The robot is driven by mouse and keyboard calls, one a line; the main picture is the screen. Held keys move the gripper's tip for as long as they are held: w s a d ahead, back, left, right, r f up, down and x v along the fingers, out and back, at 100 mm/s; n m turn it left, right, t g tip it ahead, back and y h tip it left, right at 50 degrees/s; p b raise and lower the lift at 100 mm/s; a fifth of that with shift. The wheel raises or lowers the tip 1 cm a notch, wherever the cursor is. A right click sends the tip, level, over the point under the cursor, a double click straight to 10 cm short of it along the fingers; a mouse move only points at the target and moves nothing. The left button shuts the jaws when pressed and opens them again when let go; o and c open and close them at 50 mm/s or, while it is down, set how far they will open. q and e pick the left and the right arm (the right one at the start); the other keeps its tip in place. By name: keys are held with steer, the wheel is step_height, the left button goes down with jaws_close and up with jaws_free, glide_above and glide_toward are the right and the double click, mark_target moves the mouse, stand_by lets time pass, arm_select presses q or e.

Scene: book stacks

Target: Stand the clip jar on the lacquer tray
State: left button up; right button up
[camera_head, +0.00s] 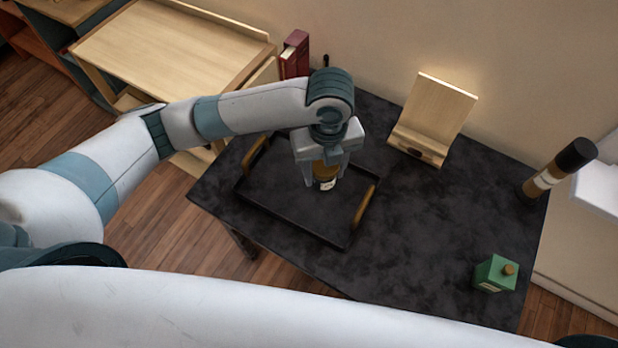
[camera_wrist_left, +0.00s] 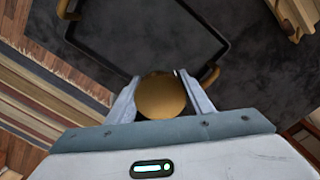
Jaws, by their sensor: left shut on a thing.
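The clip jar (camera_head: 326,183) has a gold-brown lid and a pale label, and hangs upright or nearly so between the fingers of my left gripper (camera_head: 325,178). The gripper is shut on it. In the left wrist view the jar's round gold lid (camera_wrist_left: 161,97) sits between the fingers. The lacquer tray (camera_head: 290,207) is black with a gold handle at each end and lies on the dark table. In the head view the jar is over the tray's inner floor; I cannot tell whether its base touches. The tray also shows in the left wrist view (camera_wrist_left: 150,30). My right gripper is out of view.
A wooden stand (camera_head: 433,112) stands at the back of the dark table (camera_head: 420,235). A red book (camera_head: 296,55) is behind the tray. The table's middle right is clear.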

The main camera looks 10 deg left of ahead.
arm_select(q)
steer(key=shift+s+r, duration=0.1)
steer(key=shift+s, duration=0.05)
steer(key=p, duration=0.3)
glide_toward(288, 177)
steer(key=shift+s, duration=0.1)
stand_by(0.3)
steer(key=shift+f+p, duration=0.75)
steer(key=shift+f, duration=1.3)
steer(key=shift+f, duration=0.15)
